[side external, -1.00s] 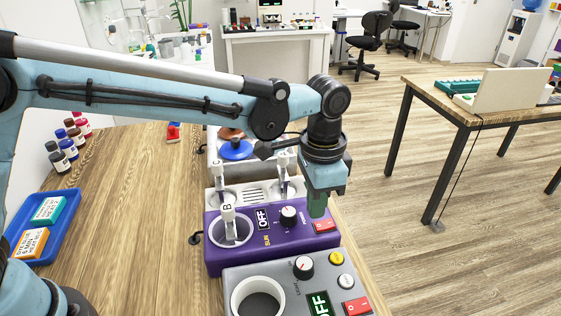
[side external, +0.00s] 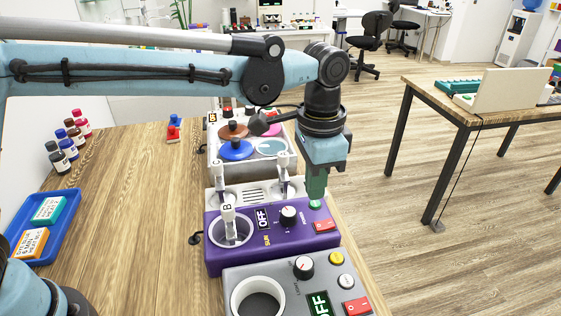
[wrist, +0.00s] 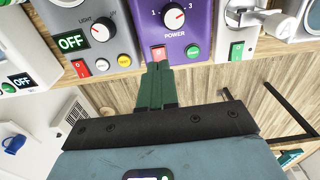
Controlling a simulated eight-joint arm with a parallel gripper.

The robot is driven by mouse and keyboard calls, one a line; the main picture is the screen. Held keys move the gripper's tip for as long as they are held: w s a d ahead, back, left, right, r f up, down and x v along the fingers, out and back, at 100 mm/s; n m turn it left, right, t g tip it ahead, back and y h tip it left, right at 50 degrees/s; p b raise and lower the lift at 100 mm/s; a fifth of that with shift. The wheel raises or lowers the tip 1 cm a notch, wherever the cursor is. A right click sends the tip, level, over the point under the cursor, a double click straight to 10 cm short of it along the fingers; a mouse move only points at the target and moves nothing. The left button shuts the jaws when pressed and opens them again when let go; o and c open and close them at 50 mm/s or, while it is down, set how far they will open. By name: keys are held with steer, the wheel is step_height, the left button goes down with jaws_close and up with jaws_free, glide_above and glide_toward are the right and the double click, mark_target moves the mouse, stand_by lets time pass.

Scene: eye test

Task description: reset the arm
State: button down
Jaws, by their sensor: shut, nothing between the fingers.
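My gripper (side external: 316,199) has green fingers, closed together and empty. In the side view it hangs above the right part of a purple machine (side external: 250,258), whose display (side external: 262,218) reads OFF. The fingertips overlap the area by a green button (side external: 315,205); the exact gap is hard to judge. The red switch (side external: 325,226) is in front of and below the tips. In the wrist view the closed fingers (wrist: 158,68) point toward the red switch (wrist: 158,53), partly covering its lower edge. The power dial (wrist: 173,17) and green button (wrist: 193,51) are clear there.
A grey machine (side external: 240,282) with an OFF display stands in front. A box with coloured discs (side external: 236,150) stands behind the purple machine. A blue tray (side external: 68,218) and bottles (side external: 67,146) are at the left.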

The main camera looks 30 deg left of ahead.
steer(key=s+a+r+n+t, duration=0.1)
steer(key=s+a+r+n, duration=0.1)
steer(key=a, duration=0.5)
steer(key=s+a+r+n+t, duration=0.1)
steer(key=a+r+n+t, duration=0.1)
steer(key=a, duration=0.4)
steer(key=s+a+f+n+t, duration=0.4)
steer(key=s+a, duration=0.4)
steer(key=a, duration=0.4)
steer(key=shift+s+f+n, duration=0.15)
steer(key=shift+s+n, duration=0.05)
steer(key=shift+n, duration=0.2)
